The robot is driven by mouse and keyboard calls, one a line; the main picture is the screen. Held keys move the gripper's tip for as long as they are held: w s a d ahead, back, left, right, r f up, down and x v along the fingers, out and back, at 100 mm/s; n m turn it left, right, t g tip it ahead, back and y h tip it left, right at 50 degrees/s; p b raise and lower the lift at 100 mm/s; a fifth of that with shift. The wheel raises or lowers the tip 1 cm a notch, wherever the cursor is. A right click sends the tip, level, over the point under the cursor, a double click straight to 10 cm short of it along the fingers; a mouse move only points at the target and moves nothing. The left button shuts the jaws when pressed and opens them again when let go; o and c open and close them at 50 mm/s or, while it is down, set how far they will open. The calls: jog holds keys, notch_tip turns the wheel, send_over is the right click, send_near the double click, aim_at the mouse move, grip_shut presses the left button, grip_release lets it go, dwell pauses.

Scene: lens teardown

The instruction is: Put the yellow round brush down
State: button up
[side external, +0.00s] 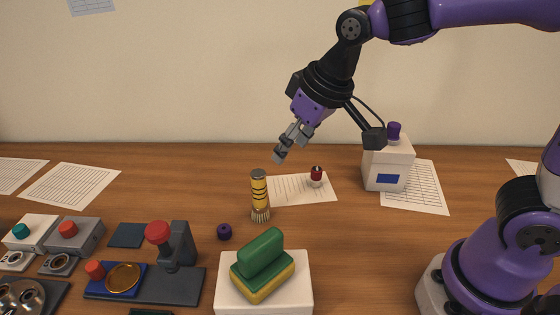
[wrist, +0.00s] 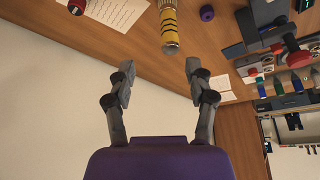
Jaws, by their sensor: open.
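The yellow round brush (side external: 259,192) stands upright on the wooden table, bristles down. It has dark bands and a grey cap on top. In the wrist view the brush (wrist: 169,28) shows at the top, beyond the fingertips, with its lower end cut off by the frame edge. My gripper (side external: 281,152) is above the brush and a little to its right in the side view, apart from it. In the wrist view my gripper (wrist: 158,78) has its two fingers spread wide with nothing between them.
A small purple knob (side external: 224,232) lies left of the brush. A green and yellow sponge (side external: 262,264) sits on a white block (side external: 226,290) in front. Several fixtures fill the left; papers lie behind.

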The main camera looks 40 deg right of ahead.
jog(key=s+d+m, duration=0.1)
jog(key=s+d, duration=0.6)
jog(key=s, duration=0.3)
jog(key=shift+s+r+m+t+h, duration=0.15)
jog(key=shift+s+m+t+h, duration=0.15)
jog(key=shift+t, duration=0.1)
jog(key=shift+w, duration=0.1)
dwell(0.3)
